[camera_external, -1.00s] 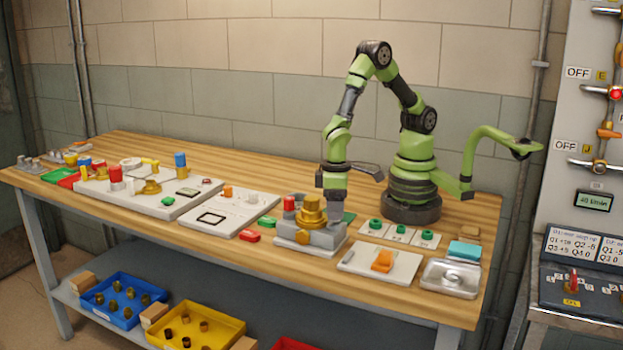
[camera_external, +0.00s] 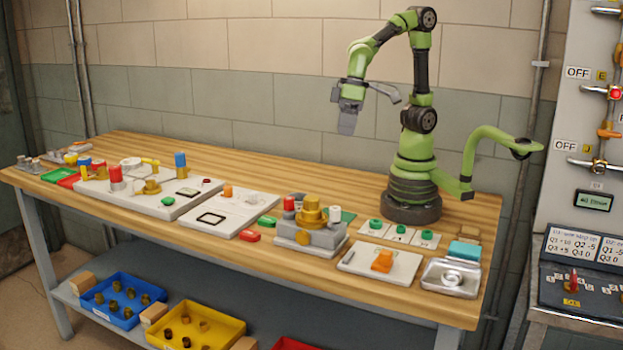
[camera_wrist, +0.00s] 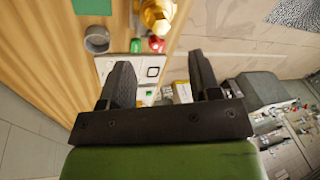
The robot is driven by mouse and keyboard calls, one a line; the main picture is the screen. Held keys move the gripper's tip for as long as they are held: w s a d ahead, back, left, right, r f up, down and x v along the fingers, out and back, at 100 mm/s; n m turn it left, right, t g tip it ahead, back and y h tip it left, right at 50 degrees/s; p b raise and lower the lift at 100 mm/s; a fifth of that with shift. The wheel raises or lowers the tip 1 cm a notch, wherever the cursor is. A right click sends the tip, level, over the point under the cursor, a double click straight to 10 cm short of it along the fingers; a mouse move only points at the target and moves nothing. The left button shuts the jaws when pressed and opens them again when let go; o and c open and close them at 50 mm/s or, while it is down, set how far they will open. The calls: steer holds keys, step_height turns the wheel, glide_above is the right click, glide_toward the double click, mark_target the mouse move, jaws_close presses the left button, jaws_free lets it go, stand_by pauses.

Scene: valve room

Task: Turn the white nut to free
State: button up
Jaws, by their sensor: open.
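A grey valve block (camera_external: 310,238) with a brass centre (camera_external: 311,212) stands near the front of the bench. A small white piece (camera_external: 335,213), which looks like the white nut, sits upright at its right side; a red nut (camera_external: 289,204) sits at its left. Whether the white piece is tight or loose, I cannot tell. My gripper (camera_external: 348,124) hangs well above and behind the block, touching nothing. In the wrist view its jaws (camera_wrist: 160,72) are apart and empty. The brass part (camera_wrist: 157,14) and a red piece (camera_wrist: 157,44) show beyond the fingers; the white piece is not clear there.
A plate with an orange piece (camera_external: 382,262) and a metal tray (camera_external: 432,275) lie right of the block. White fixture boards (camera_external: 205,222) fill the left. Green buttons (camera_external: 399,226) sit behind on the right. The air around my gripper is free.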

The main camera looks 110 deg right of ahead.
steer(key=s+d+r+t, duration=0.4)
steer(key=s, duration=0.5)
steer(key=shift+s+r+t+y, duration=0.15)
steer(key=shift+r+t+y, duration=0.1)
steer(key=shift+t+y, duration=0.05)
